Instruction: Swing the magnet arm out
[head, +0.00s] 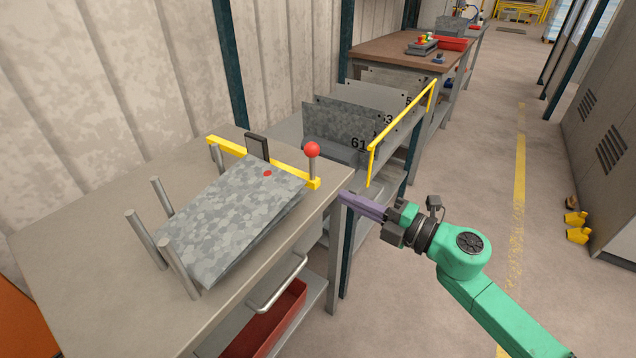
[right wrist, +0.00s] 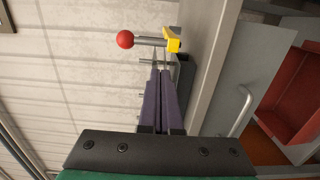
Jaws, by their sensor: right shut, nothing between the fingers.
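The magnet arm (head: 230,149) is a yellow bar lying across the far side of the table, behind and beside the stack of grey mottled sheets (head: 225,220). A red ball knob (head: 312,149) stands on a short grey post at its right end. In the right wrist view the red knob (right wrist: 125,39) and the bar's yellow end (right wrist: 172,40) lie just past the fingertips. My right gripper (head: 343,196) is shut and empty, just off the table's right edge, apart from the knob. In the right wrist view its purple fingers (right wrist: 161,70) are together. My left gripper is out of view.
Several grey posts (head: 147,240) stand around the sheets, and a black upright piece (head: 257,147) is by the bar. A rack of numbered sheets (head: 340,130) with a yellow rail (head: 403,130) stands beyond the table. A metal handle (head: 277,286) juts from the table's front.

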